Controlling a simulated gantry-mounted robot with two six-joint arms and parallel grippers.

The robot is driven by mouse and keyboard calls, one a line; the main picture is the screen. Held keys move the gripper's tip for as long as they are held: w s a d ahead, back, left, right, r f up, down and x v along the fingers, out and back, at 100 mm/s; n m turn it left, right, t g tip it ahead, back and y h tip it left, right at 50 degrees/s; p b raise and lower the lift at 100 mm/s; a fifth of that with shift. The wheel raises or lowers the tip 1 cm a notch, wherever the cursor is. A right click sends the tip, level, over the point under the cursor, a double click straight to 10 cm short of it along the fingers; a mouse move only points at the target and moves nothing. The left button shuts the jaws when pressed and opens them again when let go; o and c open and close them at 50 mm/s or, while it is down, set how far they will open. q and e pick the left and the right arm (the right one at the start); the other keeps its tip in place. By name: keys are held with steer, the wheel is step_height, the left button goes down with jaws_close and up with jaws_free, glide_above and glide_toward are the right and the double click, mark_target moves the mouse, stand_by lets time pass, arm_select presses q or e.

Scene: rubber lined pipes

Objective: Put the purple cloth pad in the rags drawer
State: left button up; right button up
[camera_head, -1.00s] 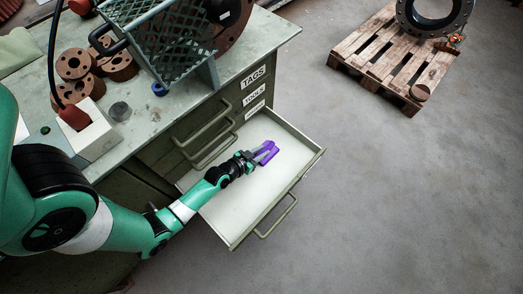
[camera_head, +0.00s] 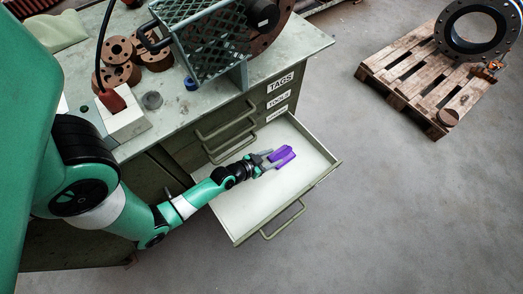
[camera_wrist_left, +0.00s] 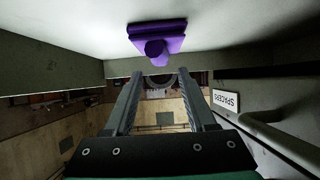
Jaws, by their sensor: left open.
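The purple cloth pad (camera_head: 282,156) lies on the pale floor of the open bottom drawer (camera_head: 243,217). It also shows in the left wrist view (camera_wrist_left: 157,35), beyond the fingertips. My left gripper (camera_head: 264,162) is open over the drawer, just to the left of the pad. In the left wrist view its two fingers (camera_wrist_left: 160,80) are spread with nothing between them, and the pad appears clear of them. My right gripper is in neither view.
Closed drawers labelled TAGS (camera_head: 281,83) and TOOLS (camera_head: 278,101) sit above the open one. The bench top (camera_head: 170,112) carries a green basket (camera_head: 205,42), brown flanges (camera_head: 117,50) and a white block (camera_head: 122,120). A wooden pallet (camera_head: 408,86) stands right; floor between is clear.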

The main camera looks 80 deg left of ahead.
arm_select(q)
steer(key=v, duration=0.8)
steer(key=shift+s+p, duration=0.2)
steer(key=shift+p, duration=0.25)
steer(key=shift+r, duration=0.1)
steer(key=w+d+r+m+t+h, duration=0.1)
steer(key=w+r+m+t, duration=0.15)
steer(key=w+r, duration=0.75)
steer(key=w+d+r+m+t+h, duration=0.1)
steer(key=w+r+t, duration=0.3)
steer(key=r, duration=1)
steer(key=w+d+r+m+t+h, duration=0.1)
steer(key=w+r+t, duration=0.1)
steer(key=w+r, duration=0.8)
steer(key=s+d+r+t+h, duration=0.1)
steer(key=s+d+r+t, duration=0.1)
steer(key=r, duration=1)
steer(key=s+d+r+t+h, duration=0.1)
steer(key=s+d+r+t, duration=0.2)
steer(key=d+r, duration=0.3)
steer(key=s+d+r+m+t+h, duration=0.1)
steer(key=s+d+r, duration=0.3)
steer(key=r, duration=1.3)
steer(key=shift+s+d+r+t+h, duration=0.3)
steer(key=shift+s+r+t+h, duration=0.15)
steer(key=shift+t, duration=0.4)
